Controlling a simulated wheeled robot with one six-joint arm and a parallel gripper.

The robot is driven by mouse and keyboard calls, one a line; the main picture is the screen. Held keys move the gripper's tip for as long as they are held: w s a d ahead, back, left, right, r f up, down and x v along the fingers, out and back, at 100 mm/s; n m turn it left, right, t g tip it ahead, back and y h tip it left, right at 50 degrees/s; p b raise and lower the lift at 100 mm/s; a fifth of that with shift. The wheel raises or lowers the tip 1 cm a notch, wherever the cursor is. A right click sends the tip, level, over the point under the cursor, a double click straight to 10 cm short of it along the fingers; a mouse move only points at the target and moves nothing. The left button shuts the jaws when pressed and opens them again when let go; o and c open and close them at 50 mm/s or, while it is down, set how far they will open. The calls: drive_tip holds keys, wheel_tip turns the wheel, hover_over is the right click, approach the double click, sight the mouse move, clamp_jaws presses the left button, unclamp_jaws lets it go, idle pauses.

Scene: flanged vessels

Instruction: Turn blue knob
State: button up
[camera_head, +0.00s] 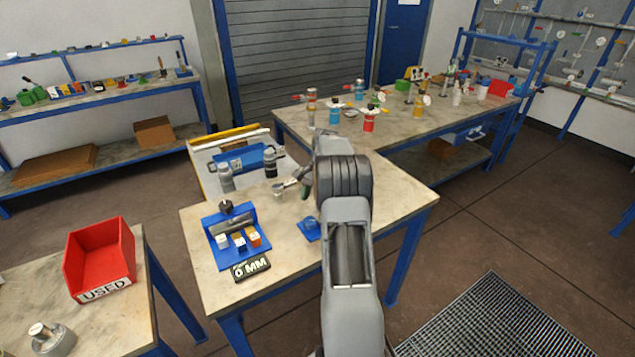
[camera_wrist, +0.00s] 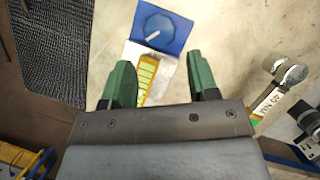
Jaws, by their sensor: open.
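The blue knob (camera_wrist: 158,30) shows at the top middle of the wrist view. It is round, with a white pointer line, on a blue square face of a white plate. A yellow scale strip (camera_wrist: 147,75) runs below it. In the head view, a small blue block with a round blue top (camera_head: 311,226) on the near table appears to be this knob. My gripper (camera_wrist: 158,62) has two green fingers, spread apart with nothing between them. The knob lies beyond the fingertips, apart from them. In the head view my arm hides most of the gripper; one green finger (camera_head: 305,191) shows.
A red "USED" bin (camera_head: 100,258) is left. Colored valves stand on the back table.

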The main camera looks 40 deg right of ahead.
drive_tip(key=s+v, duration=0.1)
drive_tip(key=v, duration=0.5)
drive_tip(key=shift+w+r, duration=0.15)
drive_tip(key=shift+w, duration=0.4)
drive_tip(key=shift+d, duration=0.1)
